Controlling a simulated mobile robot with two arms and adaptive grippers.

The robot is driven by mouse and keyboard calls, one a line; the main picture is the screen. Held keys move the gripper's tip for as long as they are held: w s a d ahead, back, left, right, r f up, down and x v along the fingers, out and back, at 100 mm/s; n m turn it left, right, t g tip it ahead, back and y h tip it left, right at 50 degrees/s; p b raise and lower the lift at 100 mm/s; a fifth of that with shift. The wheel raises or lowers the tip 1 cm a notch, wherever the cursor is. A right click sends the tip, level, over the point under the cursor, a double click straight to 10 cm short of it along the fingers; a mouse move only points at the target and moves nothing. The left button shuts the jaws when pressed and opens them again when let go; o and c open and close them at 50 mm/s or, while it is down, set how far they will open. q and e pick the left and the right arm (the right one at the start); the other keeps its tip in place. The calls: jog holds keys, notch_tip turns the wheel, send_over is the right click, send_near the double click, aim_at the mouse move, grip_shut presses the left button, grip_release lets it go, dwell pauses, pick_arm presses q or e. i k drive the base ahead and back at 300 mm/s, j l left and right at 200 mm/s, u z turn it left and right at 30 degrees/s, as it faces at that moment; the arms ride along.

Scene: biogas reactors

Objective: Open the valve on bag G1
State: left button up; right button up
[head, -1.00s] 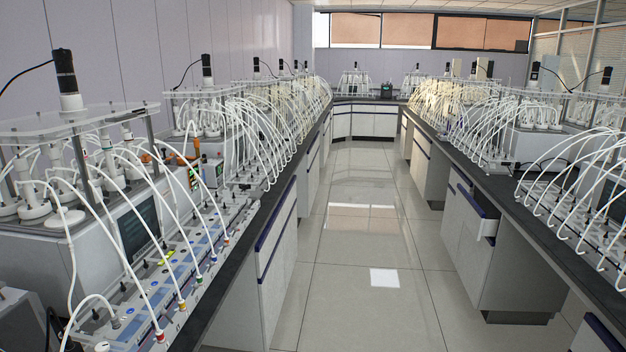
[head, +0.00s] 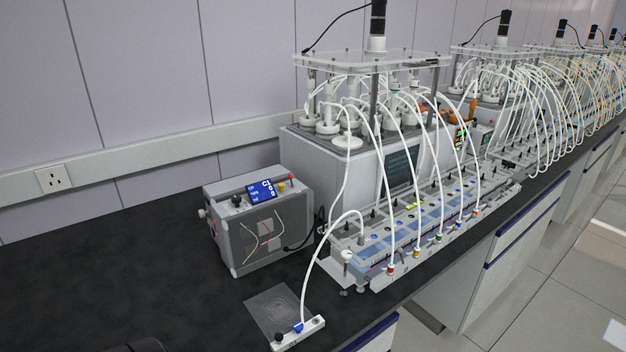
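A flat clear bag (head: 276,306) lies on the black bench near its front edge, at the bottom middle of the head view. A white bar-shaped fitting (head: 305,331) runs along its near side, with a blue part and a dark knob on it. A white tube (head: 307,279) arches from the rack of tubes down to this fitting. I can read no G1 label, and whether the valve is open or shut does not show. No gripper fingers are in view. A dark rounded shape shows at the bottom edge, left of the bag; I cannot tell what it is.
A grey box with a blue display (head: 262,191) stands behind the bag. The reactor unit (head: 390,165) and its long tube manifold (head: 425,215) stand to the right. The black bench top (head: 110,255) at left is clear. A wall socket (head: 54,179) is at far left.

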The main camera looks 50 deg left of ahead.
aim_at(299, 326)
jog(key=u, duration=1.65)
jog(key=k+l+z, duration=0.1)
jog(key=k, duration=0.15)
